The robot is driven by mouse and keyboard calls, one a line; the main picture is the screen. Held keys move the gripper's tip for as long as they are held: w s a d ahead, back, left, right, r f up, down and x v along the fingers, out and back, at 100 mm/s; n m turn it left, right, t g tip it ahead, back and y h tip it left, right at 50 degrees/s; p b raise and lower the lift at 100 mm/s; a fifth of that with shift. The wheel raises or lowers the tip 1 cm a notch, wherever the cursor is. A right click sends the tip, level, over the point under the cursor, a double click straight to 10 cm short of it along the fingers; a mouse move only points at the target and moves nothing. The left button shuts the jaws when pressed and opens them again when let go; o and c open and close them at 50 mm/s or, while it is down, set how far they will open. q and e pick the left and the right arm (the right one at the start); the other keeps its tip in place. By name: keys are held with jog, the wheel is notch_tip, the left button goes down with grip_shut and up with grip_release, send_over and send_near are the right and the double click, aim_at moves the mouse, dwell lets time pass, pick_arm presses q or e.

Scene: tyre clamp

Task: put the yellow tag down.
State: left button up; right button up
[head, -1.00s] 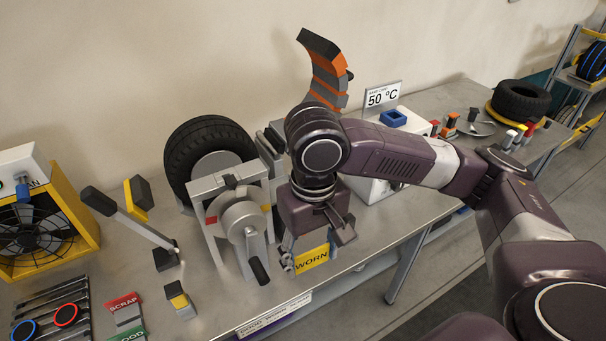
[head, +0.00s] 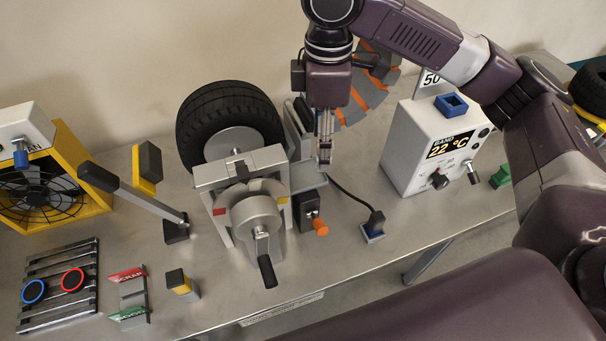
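The yellow tag lettered WORN does not show in the head view now. My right gripper (head: 325,165) points down, above the bench just right of the grey clamp (head: 258,215) with its black-handled crank. Its fingers look close together and are seen nearly edge-on, so I cannot tell whether they are shut or hold anything. The black tyre (head: 228,112) stands upright behind the clamp. My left gripper is not in view.
A small dark box with an orange knob (head: 320,227) sits below my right gripper, near a cable plug (head: 374,225). A white heater (head: 425,150) reads 22 °C. Red SCRAP (head: 127,275) and green (head: 130,313) tags stand at the front left.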

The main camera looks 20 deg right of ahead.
jog(key=w+a+r+n, duration=0.2)
jog(key=w+r+n, duration=0.45)
jog(key=n, duration=0.65)
jog(key=f, duration=0.4)
jog(key=s+f+p, duration=0.1)
jog(key=f, duration=0.4)
jog(key=f+p, duration=0.1)
jog(key=f, duration=0.3)
jog(key=shift+s+d+f, duration=0.1)
jog(key=shift+s+f, duration=0.1)
jog(key=shift+s, duration=0.05)
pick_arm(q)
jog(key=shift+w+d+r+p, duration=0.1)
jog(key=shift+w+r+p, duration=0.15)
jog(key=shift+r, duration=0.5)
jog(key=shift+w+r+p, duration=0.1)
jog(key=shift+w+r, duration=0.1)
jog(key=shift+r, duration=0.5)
pick_arm(e)
jog(key=shift+f, duration=2.65)
jog(key=shift+f, duration=0.1)
jog(key=o, duration=0.9)
jog(key=shift+c, duration=0.2)
